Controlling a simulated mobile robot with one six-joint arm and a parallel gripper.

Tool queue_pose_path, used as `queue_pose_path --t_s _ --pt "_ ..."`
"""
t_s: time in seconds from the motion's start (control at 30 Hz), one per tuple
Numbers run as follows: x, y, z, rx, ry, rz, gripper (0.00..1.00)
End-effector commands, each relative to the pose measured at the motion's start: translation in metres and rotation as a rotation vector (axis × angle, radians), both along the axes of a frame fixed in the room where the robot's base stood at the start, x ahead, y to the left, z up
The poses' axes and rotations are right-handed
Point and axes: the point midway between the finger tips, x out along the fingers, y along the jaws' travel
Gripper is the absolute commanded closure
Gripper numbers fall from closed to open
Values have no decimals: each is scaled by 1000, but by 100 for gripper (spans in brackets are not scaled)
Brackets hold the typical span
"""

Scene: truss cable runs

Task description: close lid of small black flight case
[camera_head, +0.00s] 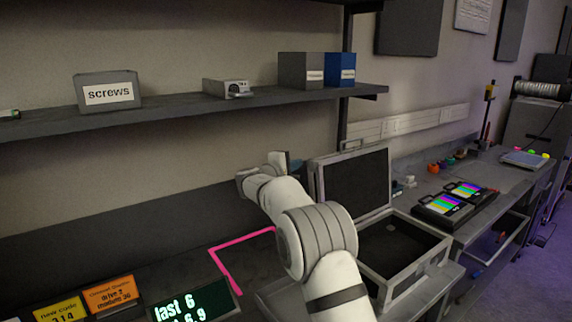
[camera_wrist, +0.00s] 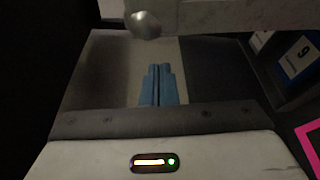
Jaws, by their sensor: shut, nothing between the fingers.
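The small black flight case stands open on the bench, with its dark base (camera_head: 405,248) edged in light metal. Its lid (camera_head: 355,183) stands up at the back, leaning slightly, its dark inner face showing. My gripper (camera_head: 294,165) is beside the lid's upper left edge, on the left of it; I cannot tell whether it touches. In the wrist view my bluish fingers (camera_wrist: 159,84) are together with nothing between them. A pale metal edge with a rounded corner piece (camera_wrist: 146,25) crosses the top there, probably the lid's rim. My arm hides the case's left side.
A shelf (camera_head: 200,108) with a screws box (camera_head: 108,90) and other boxes runs above the bench. Two colour-bar screens (camera_head: 455,200) lie right of the case. Pink tape (camera_head: 232,262) and small label signs (camera_head: 110,293) are at the left.

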Motion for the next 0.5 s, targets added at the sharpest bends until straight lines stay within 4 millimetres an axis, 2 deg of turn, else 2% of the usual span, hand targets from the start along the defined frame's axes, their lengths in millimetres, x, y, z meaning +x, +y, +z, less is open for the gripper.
queue_pose_path --t_s 0.23,0.5 --pt "-21 -12 7 1 -1 2 100" --pt "-29 -17 8 1 -2 3 100"
